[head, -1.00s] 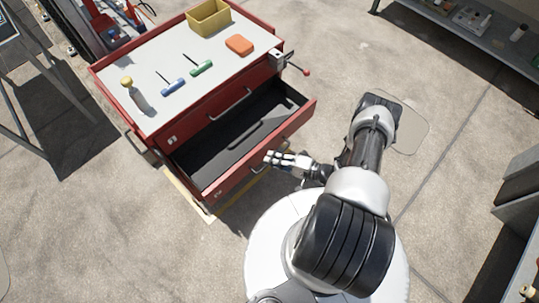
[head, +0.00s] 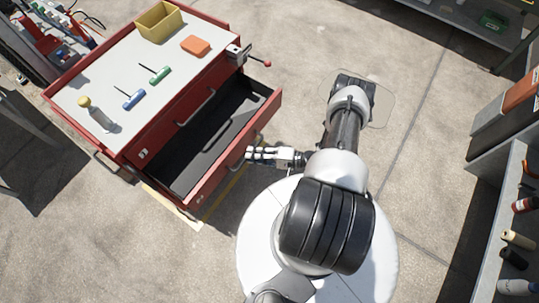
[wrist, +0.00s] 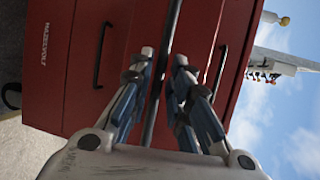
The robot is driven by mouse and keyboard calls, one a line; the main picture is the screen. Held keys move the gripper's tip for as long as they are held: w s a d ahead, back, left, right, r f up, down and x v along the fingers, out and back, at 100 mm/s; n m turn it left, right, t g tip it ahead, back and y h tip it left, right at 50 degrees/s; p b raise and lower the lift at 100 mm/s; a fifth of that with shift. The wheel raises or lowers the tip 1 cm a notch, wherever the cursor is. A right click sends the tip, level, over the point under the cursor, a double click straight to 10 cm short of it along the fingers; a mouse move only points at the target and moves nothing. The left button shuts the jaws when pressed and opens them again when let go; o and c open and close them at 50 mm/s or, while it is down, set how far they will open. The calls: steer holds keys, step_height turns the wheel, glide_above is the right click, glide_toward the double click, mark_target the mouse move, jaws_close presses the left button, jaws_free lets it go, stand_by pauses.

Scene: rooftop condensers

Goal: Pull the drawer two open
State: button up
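The red cabinet (head: 150,160) stands left of me. Its drawer below the top one, the open drawer (head: 222,180), is pulled well out and shows an empty black inside. The top drawer with its handle (head: 195,107) is closed. My gripper (head: 251,154) is at the outer front of the open drawer. In the wrist view my gripper (wrist: 165,75) has its two fingers close together, with a dark bar, apparently the open drawer's handle (wrist: 172,40), between them. The head view hides the exact contact.
On the cabinet top are a yellow bin (head: 160,22), an orange block (head: 196,45), blue (head: 134,99) and green (head: 160,74) T-handled tools, and a yellow-topped bottle (head: 97,118). A vise (head: 240,55) juts from its corner. Shelves (head: 512,160) stand at right; the floor between is clear.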

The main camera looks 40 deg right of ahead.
steer(key=v, duration=0.9)
steer(key=shift+s+d, duration=0.2)
steer(key=shift+d, duration=0.05)
steer(key=w+a+r+n+g, duration=0.2)
steer(key=r+n+g, duration=0.15)
steer(key=r, duration=0.65)
steer(key=w+a+r+n+g+h, duration=0.15)
steer(key=r+g, duration=0.25)
steer(key=r, duration=0.5)
steer(key=w+a+r+n+g, duration=0.2)
steer(key=r+n+g, duration=0.15)
steer(key=r, duration=0.65)
steer(key=s+a+r+t+h, duration=0.1)
steer(key=s+a+r+h, duration=0.2)
steer(key=r, duration=0.3)
steer(key=s+a+r+n+t+h, duration=0.1)
steer(key=s+a+r+h, duration=0.2)
steer(key=r, duration=0.4)
steer(key=s+a+r+n+t+h, duration=0.1)
steer(key=s+a+r+h, duration=0.2)
steer(key=s+r, duration=0.3)
steer(key=shift+s+a+r+t, duration=0.15)
steer(key=shift+a+r+t, duration=0.25)
steer(key=shift+a, duration=0.45)
